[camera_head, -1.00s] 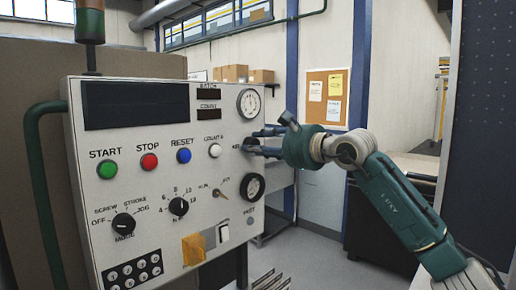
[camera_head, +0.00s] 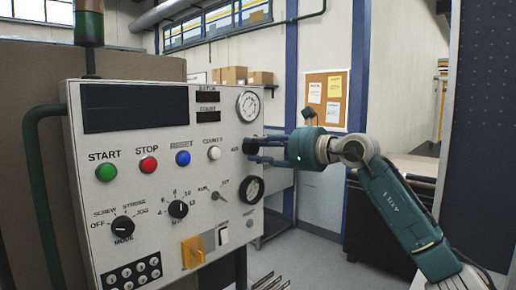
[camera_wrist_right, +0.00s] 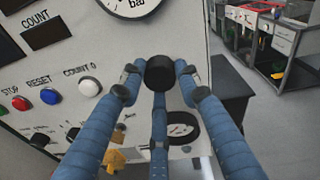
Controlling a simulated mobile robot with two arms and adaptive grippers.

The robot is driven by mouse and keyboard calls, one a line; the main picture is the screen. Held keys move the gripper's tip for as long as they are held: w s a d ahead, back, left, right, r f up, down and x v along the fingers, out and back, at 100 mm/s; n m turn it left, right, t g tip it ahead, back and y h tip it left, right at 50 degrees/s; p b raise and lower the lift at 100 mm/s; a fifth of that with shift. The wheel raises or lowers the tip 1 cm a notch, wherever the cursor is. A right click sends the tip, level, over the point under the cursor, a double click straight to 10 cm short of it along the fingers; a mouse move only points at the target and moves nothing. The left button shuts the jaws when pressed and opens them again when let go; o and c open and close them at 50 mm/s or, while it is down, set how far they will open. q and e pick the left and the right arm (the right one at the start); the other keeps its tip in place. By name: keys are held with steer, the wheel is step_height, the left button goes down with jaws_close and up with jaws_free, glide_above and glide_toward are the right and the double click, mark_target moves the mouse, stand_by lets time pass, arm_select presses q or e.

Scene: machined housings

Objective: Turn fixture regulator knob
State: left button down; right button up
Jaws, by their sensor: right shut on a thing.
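The regulator knob (camera_wrist_right: 159,73) is a round black knob on the white control panel (camera_head: 95,254), between two gauges. In the wrist view the fingers of my right gripper (camera_wrist_right: 158,76) close around it, one on each side, with a third finger below. How far the knob is turned cannot be read. My left gripper is not in view.
A pressure gauge (camera_head: 248,106) sits above the knob and a dark gauge (camera_head: 250,189) below it. Push buttons, including a white one (camera_head: 214,153), lie to the left. A dark cabinet (camera_head: 372,226) stands behind my right arm. Grey floor is open at the lower right.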

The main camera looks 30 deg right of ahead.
steer(key=shift+f+m+y, duration=0.15)
steer(key=shift+m+y, duration=0.05)
steer(key=shift+m, duration=0.5)
steer(key=shift+f+m+y, duration=0.15)
steer(key=shift+m+y, duration=0.05)
steer(key=shift+m, duration=0.5)
steer(key=shift+f, duration=0.15)
steer(key=o, duration=1.1)
steer(key=shift+o, duration=0.2)
steer(key=shift+d, duration=0.1)
steer(key=shift+r, duration=0.2)
steer(key=shift+s, duration=0.1)
steer(key=f+v, duration=0.1)
steer(key=v, duration=1)
steer(key=shift+s+d+r, duration=0.15)
steer(key=shift+s+r, duration=0.2)
steer(key=shift+r, duration=0.15)
